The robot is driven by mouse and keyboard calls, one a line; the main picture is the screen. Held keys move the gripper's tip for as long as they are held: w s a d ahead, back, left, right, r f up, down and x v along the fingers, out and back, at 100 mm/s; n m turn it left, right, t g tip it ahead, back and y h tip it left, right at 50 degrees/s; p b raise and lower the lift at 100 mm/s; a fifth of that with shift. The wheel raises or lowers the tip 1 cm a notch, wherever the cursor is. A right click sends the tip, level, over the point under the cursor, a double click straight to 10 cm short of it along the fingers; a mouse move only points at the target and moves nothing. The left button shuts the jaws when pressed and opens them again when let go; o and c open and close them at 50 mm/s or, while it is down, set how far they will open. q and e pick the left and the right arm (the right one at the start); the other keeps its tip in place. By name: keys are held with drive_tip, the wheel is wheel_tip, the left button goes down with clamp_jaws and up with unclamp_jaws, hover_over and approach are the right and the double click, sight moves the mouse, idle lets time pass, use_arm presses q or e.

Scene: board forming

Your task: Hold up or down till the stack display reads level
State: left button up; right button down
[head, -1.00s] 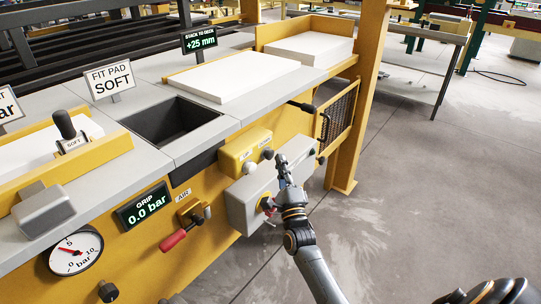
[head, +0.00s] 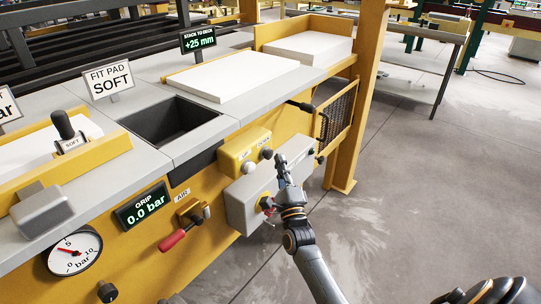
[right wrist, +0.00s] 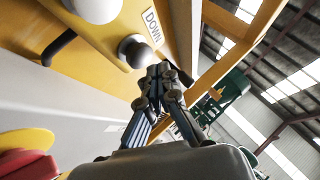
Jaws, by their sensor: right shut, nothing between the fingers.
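The stack display (head: 198,41) reads "STACK TO DECK +25 mm". A white stack (head: 234,76) lies on the deck near the display. My left gripper is not in view.
Below the buttons is a grey box (head: 240,204) with a red and yellow knob (head: 265,203), close to my right gripper. A red-handled air valve (head: 173,239) sits to the left. A yellow post (head: 359,95) stands to the right.

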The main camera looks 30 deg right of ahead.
drive_tip(key=shift+w, duration=0.1)
drive_tip(key=shift+w+a, duration=0.15)
drive_tip(key=shift+w, duration=0.15)
drive_tip(key=shift+w+a+b, duration=0.2)
drive_tip(key=shift+w+b, duration=0.3)
idle(0.7)
drive_tip(key=shift+s, duration=0.1)
idle(2.2)
drive_tip(key=shift+s+d+p, duration=0.3)
drive_tip(key=shift+s+p, duration=0.1)
drive_tip(key=shift+s, duration=0.4)
